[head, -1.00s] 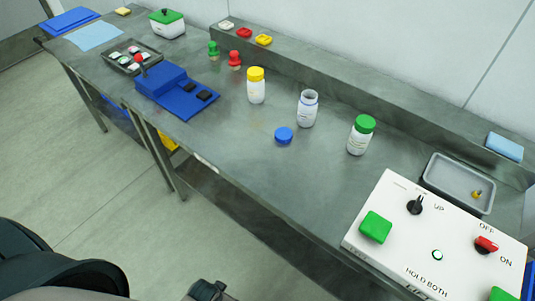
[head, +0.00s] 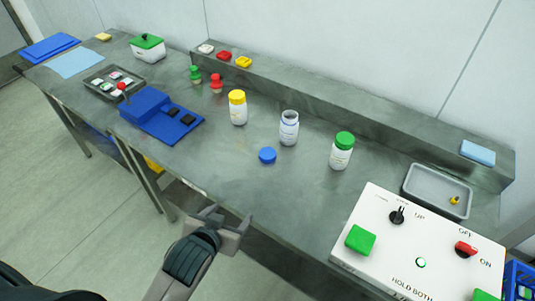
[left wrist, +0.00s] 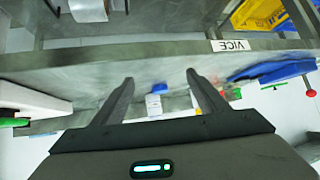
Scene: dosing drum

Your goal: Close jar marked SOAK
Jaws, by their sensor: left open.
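An open white jar (head: 289,128) without a lid stands upright in the middle of the bench. Its blue lid (head: 267,155) lies on the bench just in front and left of it. A yellow-lidded jar (head: 237,108) and a green-lidded jar (head: 341,151) stand closed on either side; the labels are too small to read. My left gripper (head: 226,216) is open and empty at the bench's front edge, apart from the lid. In the left wrist view the blue lid (left wrist: 159,87) and the open jar (left wrist: 153,106) appear between the open fingers. My right gripper is out of view.
A white control box (head: 385,240) with green buttons stands at the right, beside a grey tray (head: 418,192). A blue fixture (head: 155,112) is at the left. A raised ledge (head: 385,128) runs along the back. The bench in front of the lid is clear.

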